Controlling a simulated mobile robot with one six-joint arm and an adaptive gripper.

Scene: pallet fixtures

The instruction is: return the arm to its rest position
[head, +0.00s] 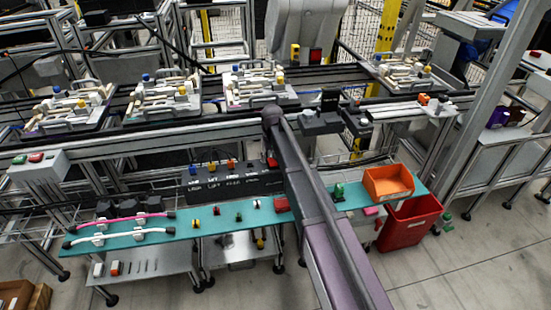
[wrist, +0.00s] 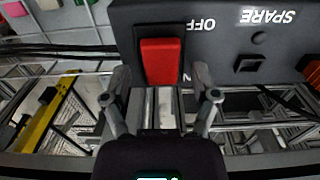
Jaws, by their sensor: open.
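My gripper (wrist: 161,80) is open and empty in the wrist view, with one finger on each side of a red switch (wrist: 161,62). The switch sits on a dark control panel (wrist: 225,50). I cannot tell whether the fingers touch the panel. In the head view my arm reaches up from the lower right across the workbench to the dark panel (head: 235,185), and its far end hides most of the gripper. The red switch (head: 272,162) shows there beside the arm.
A teal shelf (head: 160,232) in front holds cables and small coloured parts. An orange bin (head: 388,183) and a red crate (head: 408,222) stand right of my arm. Pallets with fixtures (head: 165,95) line the conveyor behind the panel. The floor at lower right is clear.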

